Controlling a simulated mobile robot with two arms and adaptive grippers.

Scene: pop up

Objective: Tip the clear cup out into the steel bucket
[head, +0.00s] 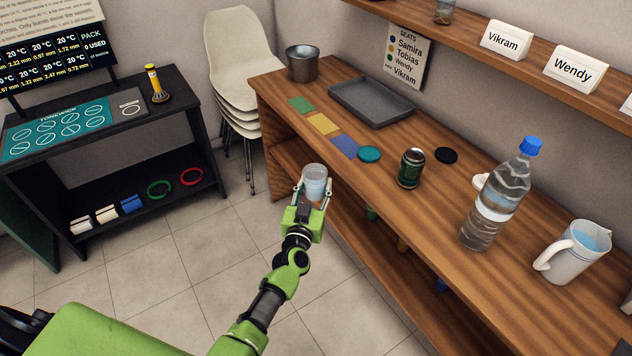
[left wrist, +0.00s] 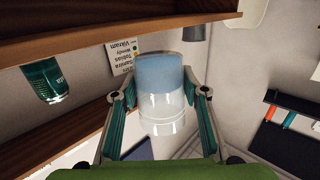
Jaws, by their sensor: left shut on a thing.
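My left gripper (head: 314,196) is shut on the clear cup (head: 315,176), with a finger on each side of it. The cup is held in the air in front of the table's left part, close to upright, above the floor. Pale blue liquid shows in it; the left wrist view, which looks upside down, also shows the cup (left wrist: 163,105) between the fingers (left wrist: 160,97). The steel bucket (head: 302,66) stands at the table's far left corner, beyond the cup and apart from it. My right gripper is not in view.
On the wooden table are a grey tray (head: 385,123), coloured mats (head: 322,124), a teal disc (head: 369,154), a dark green can (head: 411,168), a water bottle (head: 493,205) and a white jug (head: 573,255). Stacked chairs (head: 238,60) stand left of the bucket. Floor space below the cup is clear.

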